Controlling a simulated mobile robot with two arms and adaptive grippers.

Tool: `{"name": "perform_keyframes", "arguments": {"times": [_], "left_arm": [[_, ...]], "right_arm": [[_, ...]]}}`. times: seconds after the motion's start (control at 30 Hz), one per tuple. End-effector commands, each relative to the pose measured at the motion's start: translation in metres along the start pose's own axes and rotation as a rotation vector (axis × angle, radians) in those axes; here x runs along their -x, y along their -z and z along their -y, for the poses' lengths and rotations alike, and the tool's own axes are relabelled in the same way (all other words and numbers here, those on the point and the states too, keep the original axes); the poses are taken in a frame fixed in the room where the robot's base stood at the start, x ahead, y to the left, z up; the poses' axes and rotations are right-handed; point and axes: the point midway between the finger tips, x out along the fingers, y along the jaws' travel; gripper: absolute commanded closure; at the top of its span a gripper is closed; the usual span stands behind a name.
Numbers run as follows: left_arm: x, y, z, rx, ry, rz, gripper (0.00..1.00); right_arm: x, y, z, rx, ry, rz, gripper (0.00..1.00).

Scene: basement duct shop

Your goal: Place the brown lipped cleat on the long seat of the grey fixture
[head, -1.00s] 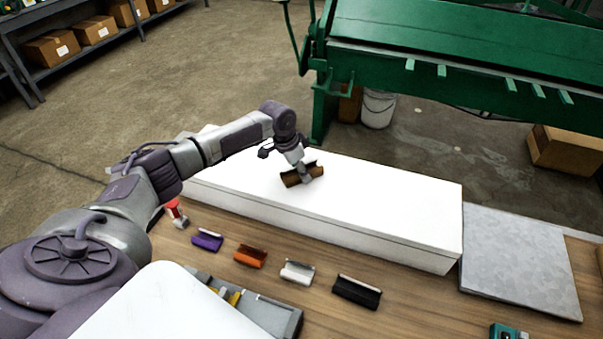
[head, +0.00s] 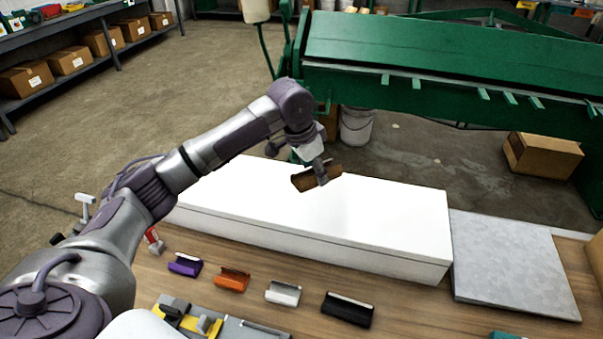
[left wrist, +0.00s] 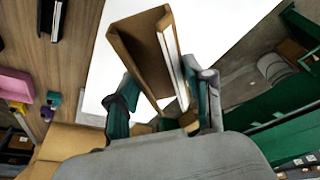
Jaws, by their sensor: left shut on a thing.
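The brown lipped cleat (head: 306,181) is held in my left gripper (head: 320,171), raised above the long white block. In the left wrist view the cleat (left wrist: 140,50) sits tilted between the two fingers, with its pale-edged lip to the right. A grey fixture with yellow parts (head: 250,331) lies at the bottom of the head view, on the near side of the bench. It is cut off by the picture edge and partly covered by my arm, so its long seat cannot be made out clearly. My right gripper is not in view.
Purple (head: 185,265), orange (head: 232,280), white (head: 283,292) and black (head: 347,309) cleats lie in a row on the wooden bench. The long white block (head: 380,225) stands behind them. A grey sheet (head: 512,265) lies at right. A green machine (head: 440,60) stands behind.

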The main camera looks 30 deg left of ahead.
Motion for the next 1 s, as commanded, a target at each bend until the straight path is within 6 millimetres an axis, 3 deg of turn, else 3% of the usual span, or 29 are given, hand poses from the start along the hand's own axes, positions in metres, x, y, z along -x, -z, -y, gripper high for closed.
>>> {"name": "perform_keyframes", "arguments": {"times": [0.37,0.7,0.83,1.0], "left_arm": [[0.008,0.002,-0.024,0.04,0.015,0.005,0.9],[0.019,-0.048,-0.106,0.328,0.112,0.015,0.9],[0.022,-0.067,-0.128,0.419,0.137,0.008,0.9],[0.025,-0.08,-0.141,0.483,0.15,0.0,0.9]], "right_arm": [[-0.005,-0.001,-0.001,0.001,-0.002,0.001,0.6],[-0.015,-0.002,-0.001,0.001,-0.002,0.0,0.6],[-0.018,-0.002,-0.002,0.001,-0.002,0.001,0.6],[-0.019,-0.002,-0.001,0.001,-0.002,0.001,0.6]]}}
